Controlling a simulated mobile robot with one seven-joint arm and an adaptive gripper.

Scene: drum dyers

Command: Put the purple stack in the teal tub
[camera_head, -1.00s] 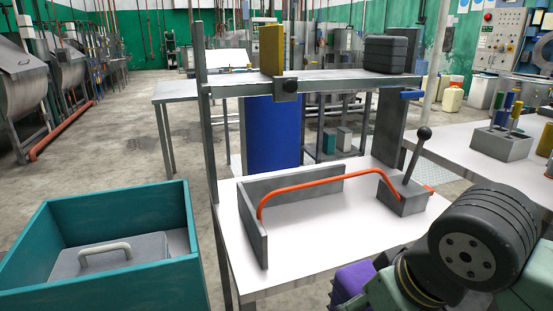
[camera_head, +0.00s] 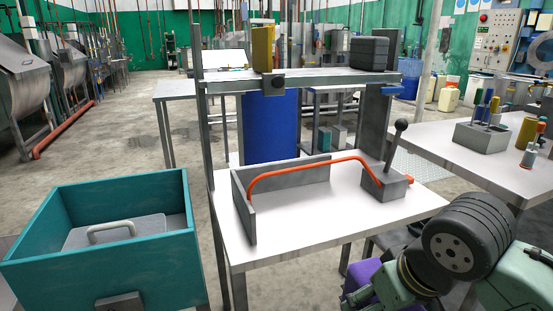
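The teal tub (camera_head: 100,228) is an open box at the lower left. A grey slab with a pale handle (camera_head: 112,233) lies inside it. A purple thing (camera_head: 387,283), likely the purple stack, shows at the bottom edge, right of centre. It is beside and partly behind my arm, and the frame cuts it off. My arm, pale green with a black ribbed joint, fills the lower right. The purple thing is apart from the tub, with the white table between.
The white table (camera_head: 300,215) carries low grey walls, an orange rail (camera_head: 310,164) and a black-knobbed lever (camera_head: 393,150). Above it, a grey shelf (camera_head: 320,78) holds an ochre block (camera_head: 262,48) and a dark grey stack (camera_head: 369,53). Another table (camera_head: 450,150) stands right.

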